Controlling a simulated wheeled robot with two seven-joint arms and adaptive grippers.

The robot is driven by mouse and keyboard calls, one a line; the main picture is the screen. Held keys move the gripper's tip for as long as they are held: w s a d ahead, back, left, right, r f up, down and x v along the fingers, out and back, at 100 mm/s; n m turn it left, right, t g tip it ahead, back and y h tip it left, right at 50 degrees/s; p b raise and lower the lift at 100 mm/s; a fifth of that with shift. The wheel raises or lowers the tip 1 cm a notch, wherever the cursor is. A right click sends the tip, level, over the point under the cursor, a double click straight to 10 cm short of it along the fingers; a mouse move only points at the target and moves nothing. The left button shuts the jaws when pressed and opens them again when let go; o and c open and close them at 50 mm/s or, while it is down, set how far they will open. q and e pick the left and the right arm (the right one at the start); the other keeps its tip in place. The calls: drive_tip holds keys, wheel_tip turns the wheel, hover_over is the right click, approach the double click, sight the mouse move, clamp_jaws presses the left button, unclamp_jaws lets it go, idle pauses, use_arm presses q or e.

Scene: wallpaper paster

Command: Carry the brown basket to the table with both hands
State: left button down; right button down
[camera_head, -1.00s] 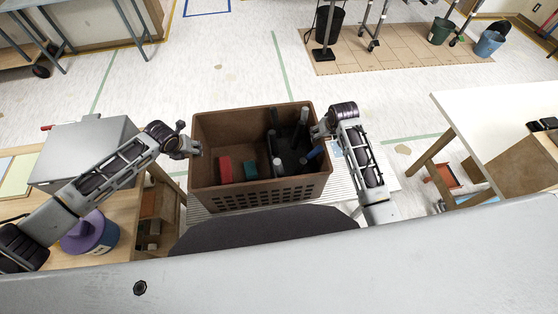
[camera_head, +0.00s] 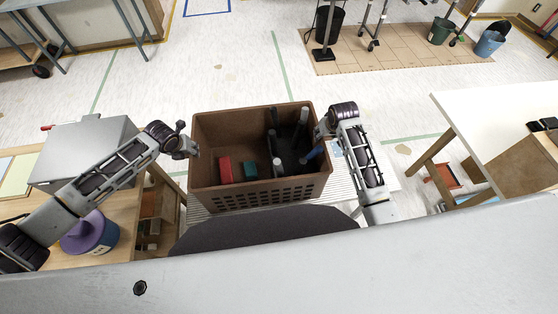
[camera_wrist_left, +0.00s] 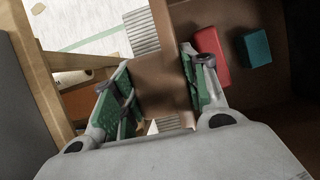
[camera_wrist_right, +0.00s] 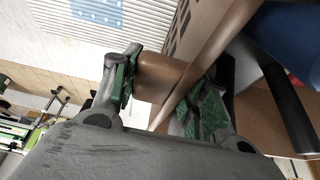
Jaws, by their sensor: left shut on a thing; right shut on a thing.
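The brown basket (camera_head: 262,197) is held between my two grippers in front of me, upright. It holds a red block (camera_head: 225,169), a teal block (camera_head: 250,170) and several dark and grey upright items (camera_head: 285,150). My left gripper (camera_head: 190,146) is at the basket's left side; the left wrist view shows its fingers (camera_wrist_left: 158,92) on both sides of the brown wall (camera_wrist_left: 165,60). My right gripper (camera_head: 322,135) is at the right side; the right wrist view shows its fingers (camera_wrist_right: 165,90) around the rim (camera_wrist_right: 205,60).
A white-topped table (camera_head: 490,110) stands at the right. A wooden bench (camera_head: 125,205) at the left carries a grey box (camera_head: 85,150) and a blue bucket with a purple lid (camera_head: 90,234). A ribbed light surface (camera_head: 350,185) lies below the basket. Open floor (camera_head: 230,60) lies beyond.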

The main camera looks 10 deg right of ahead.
use_arm(q)
drive_tip(key=shift+w+r, duration=0.1)
drive_tip(key=shift+r, duration=0.15)
use_arm(e)
drive_tip(key=shift+w+r, duration=0.1)
drive_tip(key=shift+r, duration=0.2)
